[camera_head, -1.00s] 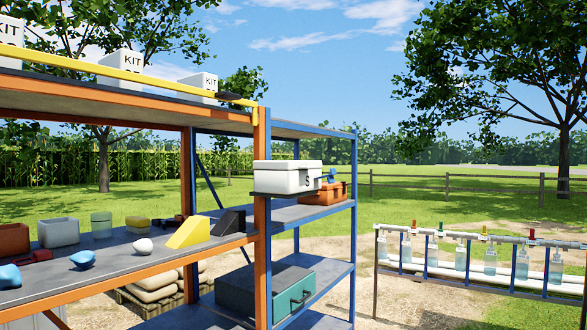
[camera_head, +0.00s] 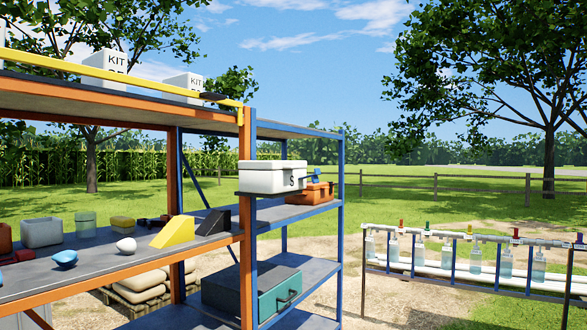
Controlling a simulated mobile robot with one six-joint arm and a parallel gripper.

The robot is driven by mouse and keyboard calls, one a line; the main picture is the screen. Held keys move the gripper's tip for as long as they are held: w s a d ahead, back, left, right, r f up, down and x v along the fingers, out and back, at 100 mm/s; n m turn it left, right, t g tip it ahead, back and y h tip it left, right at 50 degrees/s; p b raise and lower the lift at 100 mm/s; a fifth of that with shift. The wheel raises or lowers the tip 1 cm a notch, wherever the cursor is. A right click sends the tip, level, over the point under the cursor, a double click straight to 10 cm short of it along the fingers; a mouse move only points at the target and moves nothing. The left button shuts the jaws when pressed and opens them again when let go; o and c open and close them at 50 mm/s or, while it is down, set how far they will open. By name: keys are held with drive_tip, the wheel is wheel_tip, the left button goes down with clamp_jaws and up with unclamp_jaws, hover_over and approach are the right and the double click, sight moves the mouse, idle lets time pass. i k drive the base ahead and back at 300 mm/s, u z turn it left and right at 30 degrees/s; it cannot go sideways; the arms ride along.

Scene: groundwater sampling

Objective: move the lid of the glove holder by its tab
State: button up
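A white box (camera_head: 270,182) marked "S" is fixed at the shelf's front orange post, and I take it to be the glove holder. Its white lid (camera_head: 272,165) sits on top and looks closed. My gripper is not in view, and nothing touches the box.
An orange case (camera_head: 313,194) lies on the shelf behind the box. A teal case (camera_head: 273,299) is on the lower shelf. A yellow wedge (camera_head: 172,232) and a black wedge (camera_head: 217,223) stand to the left. A bottle rack (camera_head: 478,262) is at right.

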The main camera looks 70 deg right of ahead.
sight(251, 165)
drive_tip(key=u, duration=0.3)
drive_tip(key=k, duration=0.5)
drive_tip(key=z, duration=1.15)
